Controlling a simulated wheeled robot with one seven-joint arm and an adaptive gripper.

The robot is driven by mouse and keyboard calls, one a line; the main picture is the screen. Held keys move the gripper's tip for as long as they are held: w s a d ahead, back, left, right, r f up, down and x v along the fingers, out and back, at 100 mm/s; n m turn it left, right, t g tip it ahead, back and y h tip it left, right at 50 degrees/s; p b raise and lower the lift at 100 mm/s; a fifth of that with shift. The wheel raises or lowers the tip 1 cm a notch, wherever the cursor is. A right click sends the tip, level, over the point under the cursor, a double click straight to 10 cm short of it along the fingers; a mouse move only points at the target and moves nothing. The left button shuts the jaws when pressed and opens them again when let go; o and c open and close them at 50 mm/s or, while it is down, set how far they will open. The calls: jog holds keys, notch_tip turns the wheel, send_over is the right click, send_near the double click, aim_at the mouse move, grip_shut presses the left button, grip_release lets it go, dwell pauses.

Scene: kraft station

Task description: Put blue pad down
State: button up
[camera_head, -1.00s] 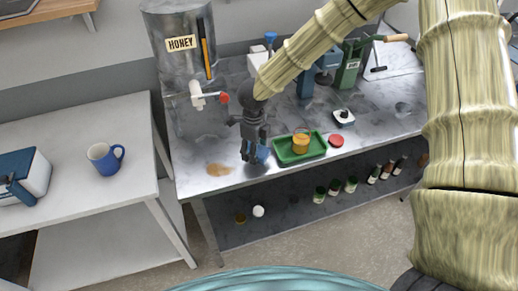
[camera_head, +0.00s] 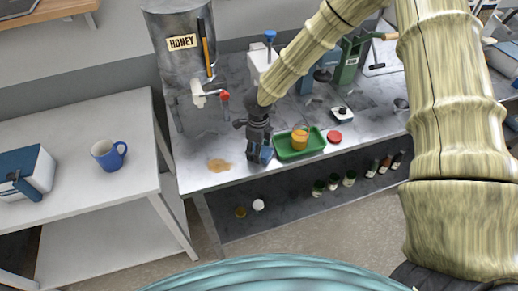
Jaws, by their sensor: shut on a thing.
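The blue pad (camera_head: 266,155) is in my gripper (camera_head: 259,156), which points down over the metal counter (camera_head: 225,130). The gripper is dark grey and shut on the pad. Only a small part of the pad shows between and beside the fingers. The pad is near the counter's front edge, just left of the green tray. I cannot tell whether the pad touches the counter surface.
A green tray (camera_head: 283,148) holds an orange container (camera_head: 299,138), with a red lid (camera_head: 334,137) to its right. A lower shelf (camera_head: 295,208) holds several jars. A blue mug (camera_head: 108,155) stands on the left table.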

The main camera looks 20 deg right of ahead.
jog(key=o, duration=1.2)
jog(key=shift+f, duration=0.1)
jog(key=shift+c, duration=0.2)
notch_tip(320, 180, up, 12)
jog(key=b, duration=0.3)
jog(key=shift+d, duration=0.1)
